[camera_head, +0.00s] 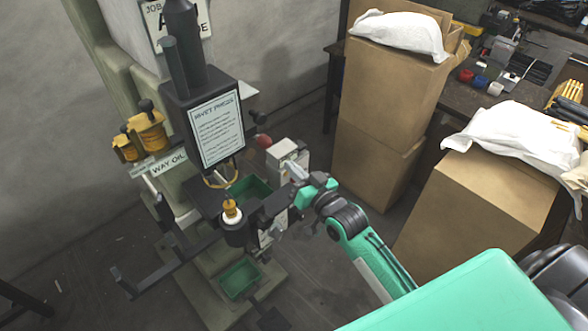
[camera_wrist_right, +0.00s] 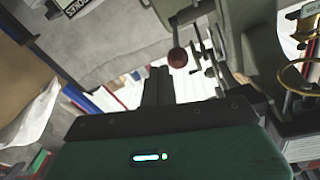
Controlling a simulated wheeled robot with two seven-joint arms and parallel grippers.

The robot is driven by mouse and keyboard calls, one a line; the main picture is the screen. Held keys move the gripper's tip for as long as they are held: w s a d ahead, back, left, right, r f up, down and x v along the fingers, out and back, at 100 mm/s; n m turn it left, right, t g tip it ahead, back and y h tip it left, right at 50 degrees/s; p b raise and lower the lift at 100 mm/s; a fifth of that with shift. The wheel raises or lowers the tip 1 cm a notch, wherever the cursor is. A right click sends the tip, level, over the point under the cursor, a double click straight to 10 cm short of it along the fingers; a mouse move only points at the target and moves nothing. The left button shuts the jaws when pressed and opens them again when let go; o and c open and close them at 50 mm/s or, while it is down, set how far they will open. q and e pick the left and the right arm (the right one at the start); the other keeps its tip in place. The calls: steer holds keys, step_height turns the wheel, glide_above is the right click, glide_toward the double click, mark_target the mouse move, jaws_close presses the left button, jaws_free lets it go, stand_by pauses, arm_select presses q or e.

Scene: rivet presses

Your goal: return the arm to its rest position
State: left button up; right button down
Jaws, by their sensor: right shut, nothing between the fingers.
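My right arm (camera_head: 352,222) reaches in from the lower right, bent toward the rivet press (camera_head: 196,98). My left gripper is not in view.
Stacked cardboard boxes (camera_head: 385,90) topped by a white sack (camera_head: 400,32) stand behind on the right. Another box (camera_head: 475,210) with a white sack (camera_head: 515,135) stands nearer. A green tray (camera_head: 238,279) sits low at the press. Dark floor (camera_head: 335,275) is clear between press and boxes.

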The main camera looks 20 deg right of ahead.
stand_by(0.3)
steer(key=s+a+f+n+g+h, duration=0.2)
steer(key=s+f+g, duration=0.7)
steer(key=s, duration=0.4)
steer(key=s+d+f+g+h, duration=0.25)
steer(key=s+g, duration=0.25)
steer(key=s, duration=1.2)
step_height(320, 180, down, 31)
steer(key=g, duration=0.2)
steer(key=s+d+f, duration=0.1)
steer(key=s+f, duration=0.8)
steer(key=f, duration=0.1)
steer(key=s+d+f+n, duration=0.1)
steer(key=s+d+f, duration=0.1)
steer(key=s+f, duration=0.8)
steer(key=shift+d+f+g, duration=0.25)
steer(key=shift+d+g, duration=0.05)
steer(key=shift+g, duration=0.1)
